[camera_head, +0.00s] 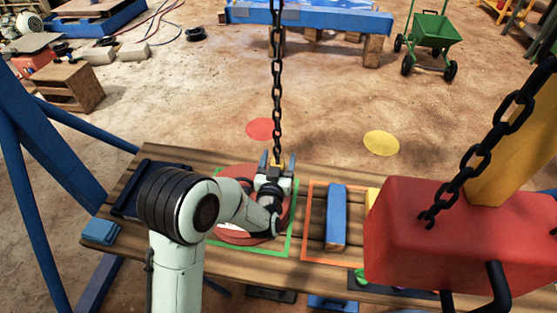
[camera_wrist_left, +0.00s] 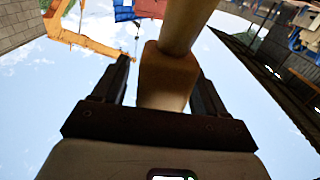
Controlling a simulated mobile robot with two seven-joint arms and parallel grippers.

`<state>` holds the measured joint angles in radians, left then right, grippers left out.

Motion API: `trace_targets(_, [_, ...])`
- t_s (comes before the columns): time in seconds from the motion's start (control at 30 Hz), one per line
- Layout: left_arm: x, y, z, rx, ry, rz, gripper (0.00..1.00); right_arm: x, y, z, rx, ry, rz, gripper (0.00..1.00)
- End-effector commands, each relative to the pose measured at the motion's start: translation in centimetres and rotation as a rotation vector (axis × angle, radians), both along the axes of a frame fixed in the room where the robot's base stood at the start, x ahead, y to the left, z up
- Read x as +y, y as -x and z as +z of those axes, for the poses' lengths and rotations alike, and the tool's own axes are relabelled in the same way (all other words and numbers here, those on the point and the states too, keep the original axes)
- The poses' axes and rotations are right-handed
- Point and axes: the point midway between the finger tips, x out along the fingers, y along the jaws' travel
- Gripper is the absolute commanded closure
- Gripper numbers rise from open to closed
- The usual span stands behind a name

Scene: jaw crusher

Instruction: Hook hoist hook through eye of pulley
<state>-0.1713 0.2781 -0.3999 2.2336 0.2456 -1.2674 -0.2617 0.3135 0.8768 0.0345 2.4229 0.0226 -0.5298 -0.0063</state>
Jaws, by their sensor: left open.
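My left gripper (camera_head: 277,163) is open at the lower end of a hanging dark chain (camera_head: 277,90), over the wooden table. A small yellow piece (camera_head: 281,164) shows between its fingers. In the left wrist view, a tan block with a round shaft (camera_wrist_left: 167,75) stands between the spread fingers of the left gripper (camera_wrist_left: 160,72). A round red disc (camera_head: 229,236), perhaps the pulley, lies in a green square, mostly hidden by my arm; I cannot make out its eye. A black hook (camera_head: 497,286) hangs below a red block on a chain (camera_head: 450,230). My right gripper is not in view.
The wooden table (camera_head: 155,155) also bears a blue bar (camera_head: 336,215) in an orange square. A blue frame leg (camera_head: 45,145) stands at the left. Red (camera_head: 261,129) and yellow (camera_head: 381,143) discs lie on the sandy ground. The red block fills the near right.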

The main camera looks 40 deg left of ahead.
Motion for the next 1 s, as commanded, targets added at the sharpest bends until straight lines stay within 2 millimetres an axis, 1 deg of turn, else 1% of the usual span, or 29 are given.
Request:
trace_targets(0.17, [0.0,0.0,0.0,0.000,0.000,0.000,0.28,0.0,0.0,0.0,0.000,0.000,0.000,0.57])
trace_targets(0.2, [0.0,0.0,0.0,0.000,0.000,0.000,0.41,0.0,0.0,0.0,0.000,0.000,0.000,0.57])
trace_targets(0.27, [0.0,0.0,0.0,0.000,0.000,0.000,0.60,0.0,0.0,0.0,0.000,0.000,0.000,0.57])
trace_targets(0.3, [0.0,0.0,0.0,0.000,0.000,0.000,0.73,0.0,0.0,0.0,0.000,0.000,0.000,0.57])
trace_targets(0.37, [0.0,0.0,0.0,0.000,0.000,0.000,0.93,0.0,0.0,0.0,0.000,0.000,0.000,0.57])
trace_targets(0.4, [0.0,0.0,0.0,0.000,0.000,0.000,1.00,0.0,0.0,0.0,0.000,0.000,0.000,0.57])
trace_targets(0.63, [-0.2,0.3,0.1,0.000,0.001,0.000,1.00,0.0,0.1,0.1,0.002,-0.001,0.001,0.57])
trace_targets(1.0, [-1.2,2.2,0.5,-0.004,0.000,0.000,1.00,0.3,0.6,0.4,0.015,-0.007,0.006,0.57])
